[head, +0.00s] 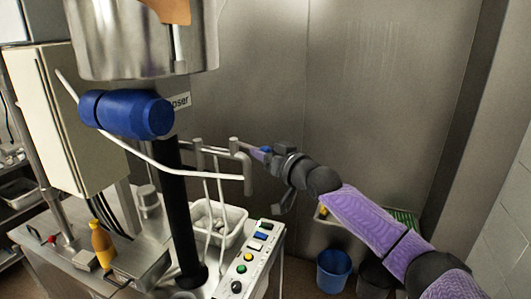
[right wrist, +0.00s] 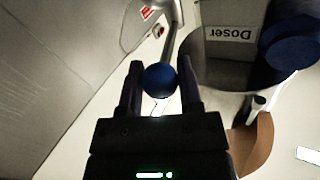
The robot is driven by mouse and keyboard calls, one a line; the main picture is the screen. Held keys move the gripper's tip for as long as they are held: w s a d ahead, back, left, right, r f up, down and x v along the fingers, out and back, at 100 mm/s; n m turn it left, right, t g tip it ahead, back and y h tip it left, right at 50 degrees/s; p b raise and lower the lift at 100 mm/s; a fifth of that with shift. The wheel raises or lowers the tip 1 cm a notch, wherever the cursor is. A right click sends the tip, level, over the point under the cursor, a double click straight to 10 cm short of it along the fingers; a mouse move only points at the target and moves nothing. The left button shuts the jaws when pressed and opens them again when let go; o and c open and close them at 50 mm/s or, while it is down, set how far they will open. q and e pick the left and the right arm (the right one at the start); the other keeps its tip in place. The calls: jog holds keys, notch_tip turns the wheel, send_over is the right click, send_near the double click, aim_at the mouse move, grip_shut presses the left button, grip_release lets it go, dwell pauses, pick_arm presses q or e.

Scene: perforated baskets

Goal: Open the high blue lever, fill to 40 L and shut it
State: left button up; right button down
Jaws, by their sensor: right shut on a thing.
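The high lever's round blue knob (right wrist: 160,80) sits between the two fingers of my right gripper (right wrist: 160,88) in the right wrist view. The gripper is shut on it. A pale metal rod (right wrist: 172,42) runs from the knob towards the machine. In the head view my right gripper (head: 262,152) is at the lever, right of the pipes, with the knob mostly hidden by the fingers. The steel vessel (head: 140,45) of the doser is at the upper left, with its label (head: 181,101) partly covered. I cannot read any litre value. My left gripper is not in view.
A control panel (head: 246,264) with coloured buttons stands below the pipes. A white basket (head: 235,229) is behind it. A blue motor-like cylinder (head: 125,113) and a bent white pipe (head: 165,172) are left of my gripper. A blue bucket (head: 333,268) stands on the floor.

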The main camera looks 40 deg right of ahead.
jog(key=shift+c, duration=1.3)
grip_release()
jog(key=shift+a, duration=0.1)
jog(key=shift+s, duration=0.1)
jog(key=shift+s+f, duration=0.15)
jog(key=shift+s, duration=0.15)
jog(key=s+b, duration=0.3)
jog(key=s, duration=0.6)
jog(key=shift+d, duration=0.35)
